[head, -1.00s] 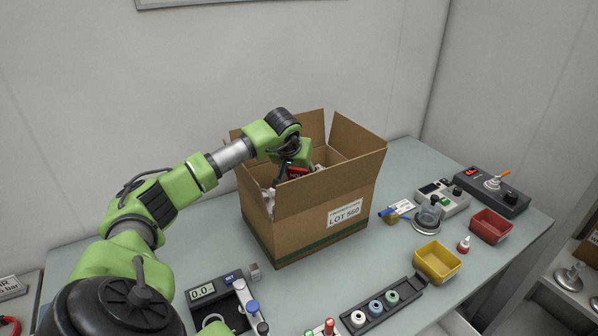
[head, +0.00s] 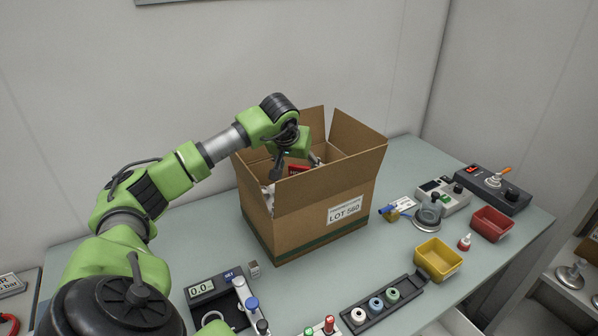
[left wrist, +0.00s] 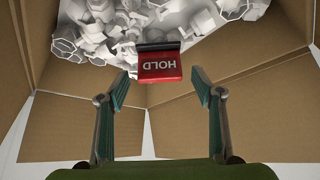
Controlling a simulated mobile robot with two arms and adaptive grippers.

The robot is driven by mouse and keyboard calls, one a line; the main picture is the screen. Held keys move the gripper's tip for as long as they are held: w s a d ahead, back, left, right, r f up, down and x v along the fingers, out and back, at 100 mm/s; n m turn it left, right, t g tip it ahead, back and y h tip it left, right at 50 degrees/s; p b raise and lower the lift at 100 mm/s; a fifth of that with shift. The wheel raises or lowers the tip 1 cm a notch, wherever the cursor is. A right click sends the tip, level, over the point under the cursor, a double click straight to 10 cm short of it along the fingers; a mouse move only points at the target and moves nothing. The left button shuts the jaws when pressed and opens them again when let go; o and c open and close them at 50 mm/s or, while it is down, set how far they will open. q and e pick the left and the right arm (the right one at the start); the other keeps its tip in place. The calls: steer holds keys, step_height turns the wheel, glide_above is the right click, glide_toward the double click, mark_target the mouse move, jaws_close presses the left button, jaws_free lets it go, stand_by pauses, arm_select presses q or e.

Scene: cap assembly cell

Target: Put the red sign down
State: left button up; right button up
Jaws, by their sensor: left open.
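The red sign (left wrist: 160,68) reads "HOLD" and lies in the cardboard box (head: 310,215), on or against pale, chunky contents. A small red part of the sign (head: 298,169) also shows over the box's rim in the head view. My left gripper (left wrist: 160,90) is open, its two fingers spread on either side below the sign in the left wrist view, with nothing between them. In the head view my left gripper (head: 295,165) is at the box's open top, its fingers partly hidden. My right gripper is not in view.
The box flaps (head: 355,135) stand up around the opening. To the right are a yellow bin (head: 438,260), a red bin (head: 492,223) and small devices. A scale (head: 215,297) and a rack of spools (head: 383,304) are in front. Some table right of the box is bare.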

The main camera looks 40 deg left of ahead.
arm_select(q)
steer(key=b+v, duration=0.1)
steer(key=v, duration=0.7)
steer(key=shift+s+r, duration=0.2)
steer(key=shift+r, duration=0.15)
steer(key=shift+d+r, duration=0.1)
